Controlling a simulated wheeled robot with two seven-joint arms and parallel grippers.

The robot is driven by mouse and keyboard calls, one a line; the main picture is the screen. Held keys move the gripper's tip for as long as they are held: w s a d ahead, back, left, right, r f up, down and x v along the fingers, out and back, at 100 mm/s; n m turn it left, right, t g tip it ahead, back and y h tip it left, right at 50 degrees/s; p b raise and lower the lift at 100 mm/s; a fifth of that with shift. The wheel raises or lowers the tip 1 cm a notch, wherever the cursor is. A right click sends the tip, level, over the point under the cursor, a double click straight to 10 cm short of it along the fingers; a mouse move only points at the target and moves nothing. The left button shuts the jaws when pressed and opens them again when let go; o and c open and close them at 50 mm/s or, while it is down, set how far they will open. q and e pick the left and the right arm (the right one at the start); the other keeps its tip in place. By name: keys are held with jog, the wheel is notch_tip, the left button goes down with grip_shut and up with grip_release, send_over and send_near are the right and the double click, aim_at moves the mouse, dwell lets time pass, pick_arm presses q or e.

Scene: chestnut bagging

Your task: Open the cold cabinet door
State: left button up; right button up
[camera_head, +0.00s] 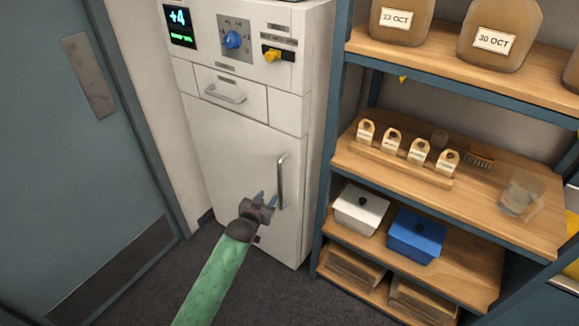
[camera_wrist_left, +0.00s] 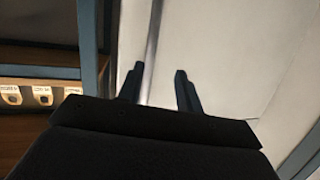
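The white cold cabinet (camera_head: 236,130) stands left of the shelf. Its large lower door (camera_head: 225,155) is shut flush with the front. The upright metal handle (camera_head: 281,182) is near the door's right edge. My left gripper (camera_head: 268,197) is at the door, just left of the handle's lower half. In the left wrist view, my left gripper (camera_wrist_left: 157,85) has its two fingers apart. A grey upright bar (camera_wrist_left: 152,45), which looks like the handle, runs between them in that view. I cannot tell whether a finger touches it. My right gripper is out of view.
A wooden shelf unit (camera_head: 345,165) with jars, small tagged bags, a white box (camera_head: 360,209) and a blue box (camera_head: 415,236) stands close on the right. A grey-blue door (camera_head: 65,150) is on the left. Dark floor (camera_head: 275,285) lies in front.

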aim_at(279, 173)
pick_arm(q)
jog(key=w+d+r+p, duration=0.1)
jog(key=w, duration=0.1)
jog(key=w+d+r+t+h, duration=0.1)
jog(key=w+d+r, duration=0.1)
jog(key=w+d+r+t+h+p, duration=0.1)
jog(key=w+r, duration=0.1)
jog(key=shift+w+d+r+p, duration=0.15)
jog(key=shift+w+r+p, duration=0.05)
jog(key=shift+w+p, duration=0.1)
jog(key=shift+w+d+f, duration=0.15)
jog(key=shift+w+d, duration=0.2)
jog(key=shift+w, duration=0.3)
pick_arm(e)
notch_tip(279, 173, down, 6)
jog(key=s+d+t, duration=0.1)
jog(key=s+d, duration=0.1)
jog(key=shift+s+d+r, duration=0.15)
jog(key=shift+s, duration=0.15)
pick_arm(q)
grip_shut()
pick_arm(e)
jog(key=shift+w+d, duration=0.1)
